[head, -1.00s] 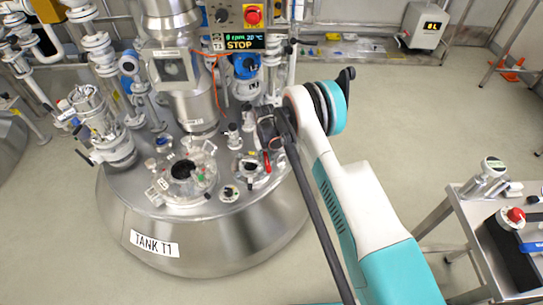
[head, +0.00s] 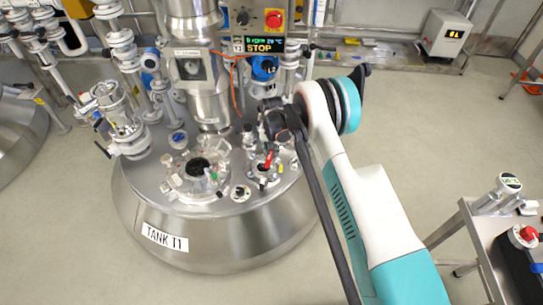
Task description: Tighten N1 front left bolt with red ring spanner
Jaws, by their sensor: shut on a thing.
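My gripper (head: 271,147) is over the right side of the top of tank T1 (head: 215,238), shut on the red ring spanner (head: 268,160). The spanner shows as a short red piece that points down at a small flanged nozzle (head: 262,172) on the tank top. No label N1 can be read on this nozzle. Its bolts are too small to tell apart, and I cannot tell whether the spanner's ring sits on one. My gripper and wrist hide part of the nozzle's far side.
A larger round flanged port (head: 199,172) and a small round fitting (head: 240,193) are left of the nozzle. A steel cart (head: 480,232) is at right; floor between is clear.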

